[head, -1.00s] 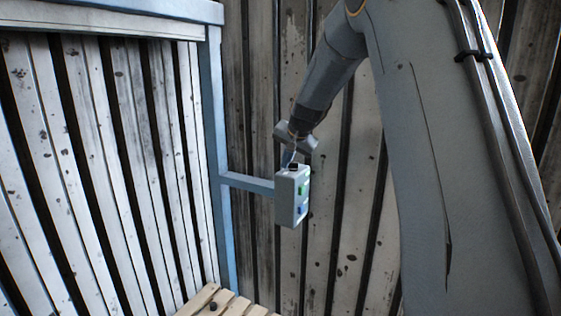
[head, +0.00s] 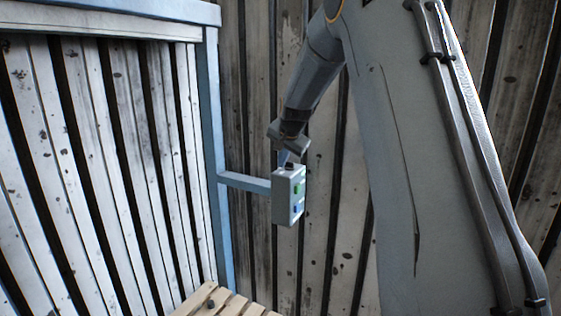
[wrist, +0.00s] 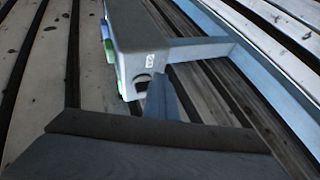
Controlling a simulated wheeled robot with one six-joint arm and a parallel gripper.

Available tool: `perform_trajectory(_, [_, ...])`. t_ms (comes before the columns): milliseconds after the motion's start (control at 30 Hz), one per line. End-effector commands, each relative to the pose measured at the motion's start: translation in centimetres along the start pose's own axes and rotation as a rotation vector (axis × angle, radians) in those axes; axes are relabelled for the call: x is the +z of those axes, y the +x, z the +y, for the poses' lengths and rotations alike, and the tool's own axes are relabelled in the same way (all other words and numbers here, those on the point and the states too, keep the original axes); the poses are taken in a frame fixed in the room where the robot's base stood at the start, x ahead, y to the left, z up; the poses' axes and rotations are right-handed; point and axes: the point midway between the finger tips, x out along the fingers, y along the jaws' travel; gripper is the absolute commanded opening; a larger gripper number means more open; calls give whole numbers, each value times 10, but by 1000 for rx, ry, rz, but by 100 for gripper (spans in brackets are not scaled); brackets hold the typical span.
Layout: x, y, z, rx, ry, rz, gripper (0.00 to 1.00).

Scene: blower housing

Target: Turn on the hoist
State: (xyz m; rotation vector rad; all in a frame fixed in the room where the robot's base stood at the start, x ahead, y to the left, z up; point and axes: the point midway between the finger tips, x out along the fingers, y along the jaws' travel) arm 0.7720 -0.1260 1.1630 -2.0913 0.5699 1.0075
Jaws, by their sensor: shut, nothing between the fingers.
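A grey control box (head: 287,197) is held out on a blue bracket. It has a green button (head: 298,188) and a blue button (head: 297,209) on its right-hand face, and a small dark knob (head: 290,166) on top. The box (wrist: 140,28) also shows in the wrist view, with a white label and a dark round part (wrist: 143,79) on its end face. My gripper (head: 284,160) is shut and empty, just above the box top beside the knob. Its bluish fingers (wrist: 163,92) point toward that end face; I cannot tell whether they touch it.
The blue bracket (head: 245,183) joins the box to a blue upright post (head: 217,150). A slatted white panel (head: 100,170) stands at the left, and a weathered plank wall is behind. A pale wooden slatted top (head: 225,303) lies below.

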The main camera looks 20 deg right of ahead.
Motion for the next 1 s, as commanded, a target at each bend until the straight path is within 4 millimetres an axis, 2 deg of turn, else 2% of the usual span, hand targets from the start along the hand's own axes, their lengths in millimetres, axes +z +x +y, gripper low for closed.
perform_trajectory(33, [-8,0,4,0,3,11,0])
perform_trajectory(300, [-12,-1,7,1,7,18,0])
perform_trajectory(500, [2,-8,3,2,5,16,0])
perform_trajectory(667, [35,-18,-10,-2,-4,5,0])
perform_trajectory(733, [36,-27,-26,-8,-6,8,0])
perform_trajectory(1000, [39,-64,-58,0,4,9,0])
